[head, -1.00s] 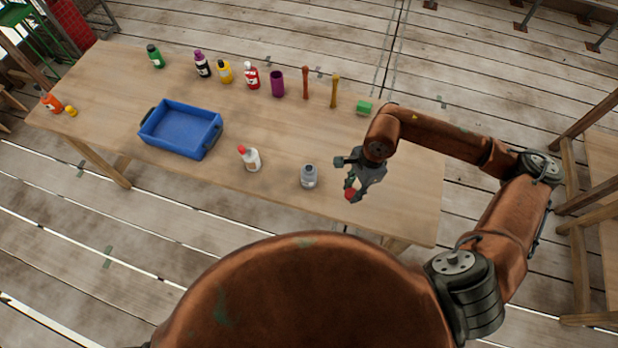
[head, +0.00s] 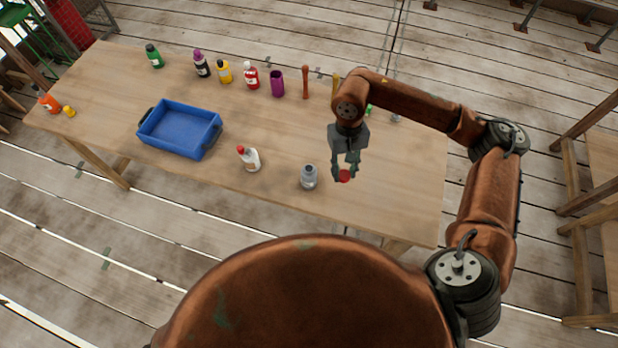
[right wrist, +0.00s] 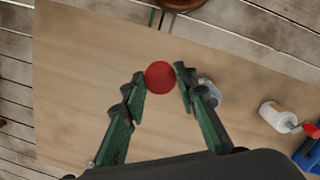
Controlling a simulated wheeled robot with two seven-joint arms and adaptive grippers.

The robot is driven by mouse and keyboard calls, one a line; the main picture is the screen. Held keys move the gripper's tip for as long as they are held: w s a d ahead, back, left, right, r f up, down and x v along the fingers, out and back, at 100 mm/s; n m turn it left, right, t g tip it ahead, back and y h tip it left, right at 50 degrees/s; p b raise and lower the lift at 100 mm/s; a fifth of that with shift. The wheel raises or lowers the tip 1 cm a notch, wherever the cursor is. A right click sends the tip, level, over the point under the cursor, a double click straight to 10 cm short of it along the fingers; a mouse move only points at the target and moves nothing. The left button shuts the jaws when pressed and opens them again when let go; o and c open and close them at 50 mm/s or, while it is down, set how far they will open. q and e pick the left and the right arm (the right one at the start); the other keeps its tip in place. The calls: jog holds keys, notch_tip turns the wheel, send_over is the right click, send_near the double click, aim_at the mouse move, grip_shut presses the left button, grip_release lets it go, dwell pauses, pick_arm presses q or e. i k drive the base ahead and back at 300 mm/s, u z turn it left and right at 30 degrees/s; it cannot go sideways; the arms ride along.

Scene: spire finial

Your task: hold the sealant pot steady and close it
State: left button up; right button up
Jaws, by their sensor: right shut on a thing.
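The grey sealant pot (head: 309,177) stands upright near the table's front edge, its top open with no lid on it. My right gripper (head: 344,175) is shut on a round red lid (right wrist: 160,77), held between its two green fingertips. The lid also shows in the head view as a small red spot (head: 344,176). The gripper points down, to the right of the pot and apart from it. In the right wrist view the pot (right wrist: 209,91) is partly hidden behind the right finger. My left gripper is not in view.
A blue tray (head: 180,130) is further left. Several coloured bottles, a purple cup (head: 277,84) and upright sticks line the back. The table (head: 390,200) is clear at front right.

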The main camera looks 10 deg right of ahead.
aim_at(308, 173)
jog(key=u, duration=2.8)
jog(key=k, duration=1.25)
jog(key=z, duration=2.05)
